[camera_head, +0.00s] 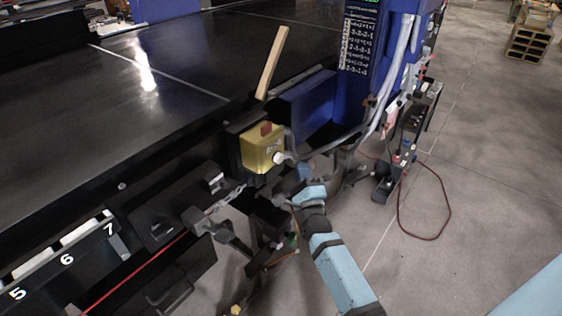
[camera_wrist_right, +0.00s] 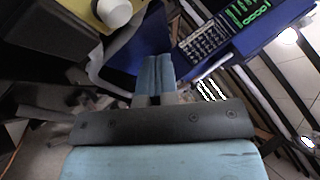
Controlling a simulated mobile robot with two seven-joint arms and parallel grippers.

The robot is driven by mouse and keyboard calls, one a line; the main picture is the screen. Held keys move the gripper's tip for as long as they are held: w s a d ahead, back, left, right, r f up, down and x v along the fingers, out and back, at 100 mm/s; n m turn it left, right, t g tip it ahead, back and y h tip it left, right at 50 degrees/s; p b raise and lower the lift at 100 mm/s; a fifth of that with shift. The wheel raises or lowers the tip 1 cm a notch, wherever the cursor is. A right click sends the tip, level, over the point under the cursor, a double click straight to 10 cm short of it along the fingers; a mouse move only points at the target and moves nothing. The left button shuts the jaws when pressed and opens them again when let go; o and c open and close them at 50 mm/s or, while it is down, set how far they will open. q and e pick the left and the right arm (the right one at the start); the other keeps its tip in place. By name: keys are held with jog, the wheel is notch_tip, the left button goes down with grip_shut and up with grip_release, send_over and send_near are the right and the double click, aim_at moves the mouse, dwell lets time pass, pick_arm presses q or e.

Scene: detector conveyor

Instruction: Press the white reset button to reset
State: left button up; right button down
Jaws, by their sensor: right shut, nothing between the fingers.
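The white reset button (camera_head: 279,158) sticks out from the right side of a yellow box (camera_head: 258,149) with a red part on top. The box is mounted at the edge of the black conveyor table. In the right wrist view the white button (camera_wrist_right: 115,12) is at the top left, on the yellow box (camera_wrist_right: 82,10). My right gripper (camera_head: 304,172) is just right of and below the button in the head view. Its light blue fingers (camera_wrist_right: 158,72) are together and empty. They appear apart from the button. My left gripper is not in view.
The black table (camera_head: 130,80) fills the upper left. A blue machine column (camera_head: 400,30) with a number display stands behind the button. A wooden strip (camera_head: 272,62) stands behind the box. Cables and grey brackets (camera_head: 215,228) crowd the table's side. Open floor (camera_head: 490,170) lies right.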

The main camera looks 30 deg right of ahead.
jog(key=shift+w+a+b, duration=0.2)
jog(key=shift+w+a, duration=0.1)
jog(key=shift+w, duration=0.45)
jog(key=shift+w+a+b, duration=0.2)
jog(key=shift+w+a, duration=0.05)
jog(key=shift+w, duration=0.45)
dwell(1.0)
jog(key=shift+w+a, duration=0.15)
jog(key=shift+w, duration=0.2)
jog(key=shift+w+a+b, duration=0.2)
jog(key=shift+w+b, duration=0.15)
jog(key=shift+w, duration=0.1)
dwell(0.7)
jog(key=shift+s+d, duration=0.3)
jog(key=shift+s, duration=0.55)
jog(key=shift+s+d+p, duration=0.25)
jog(key=shift+s+d, duration=0.1)
jog(key=shift+s, duration=0.4)
jog(key=shift+s+d+p, duration=0.3)
jog(key=shift+s, duration=0.5)
jog(key=shift+s+d+p, duration=0.25)
jog(key=shift+s+d, duration=0.1)
jog(key=shift+s, duration=0.4)
